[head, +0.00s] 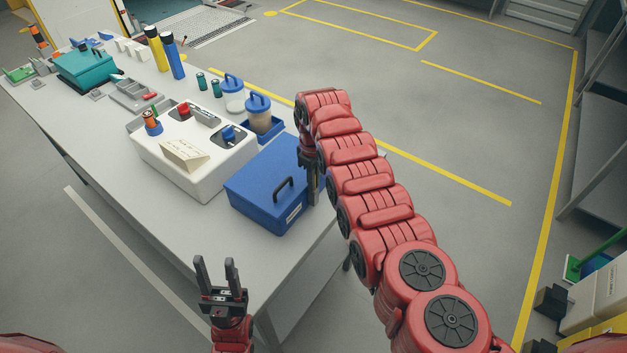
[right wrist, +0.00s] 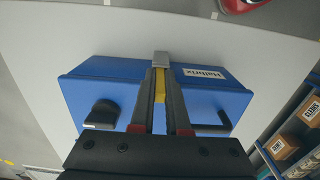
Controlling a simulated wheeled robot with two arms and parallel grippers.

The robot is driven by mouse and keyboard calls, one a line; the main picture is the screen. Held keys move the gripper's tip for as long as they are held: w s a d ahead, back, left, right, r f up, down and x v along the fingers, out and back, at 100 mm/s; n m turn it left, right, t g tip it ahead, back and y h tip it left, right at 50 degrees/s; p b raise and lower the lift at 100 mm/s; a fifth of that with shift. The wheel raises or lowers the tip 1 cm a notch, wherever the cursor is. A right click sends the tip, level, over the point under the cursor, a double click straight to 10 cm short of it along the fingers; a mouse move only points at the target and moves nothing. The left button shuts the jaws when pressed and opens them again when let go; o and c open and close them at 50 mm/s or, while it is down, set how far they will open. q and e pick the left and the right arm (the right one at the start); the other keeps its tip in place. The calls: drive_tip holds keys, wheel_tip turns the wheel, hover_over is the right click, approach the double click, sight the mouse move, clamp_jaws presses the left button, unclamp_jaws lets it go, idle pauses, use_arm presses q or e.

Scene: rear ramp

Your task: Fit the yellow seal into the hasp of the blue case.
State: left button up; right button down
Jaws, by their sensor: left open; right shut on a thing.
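The blue case (head: 262,195) lies shut on the near end of the table, with a black handle (head: 284,187) on its lid. In the right wrist view the case (right wrist: 90,92) shows a grey metal hasp (right wrist: 161,58) at its edge. My right gripper (right wrist: 161,72) is shut on the yellow seal (right wrist: 160,88), which stands just below the hasp in that view. I cannot tell whether the seal touches the hasp. My left gripper (head: 215,265) is open and empty, off the table's near edge.
A teal case (head: 88,68) and small items fill the far end. A table strip (head: 180,232) along the front-left edge is clear.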

drive_tip(key=c, duration=1.2)
unclamp_jaws()
drive_tip(key=shift+c, duration=0.2)
drive_tip(key=o, duration=0.3)
drive_tip(key=shift+f, duration=0.1)
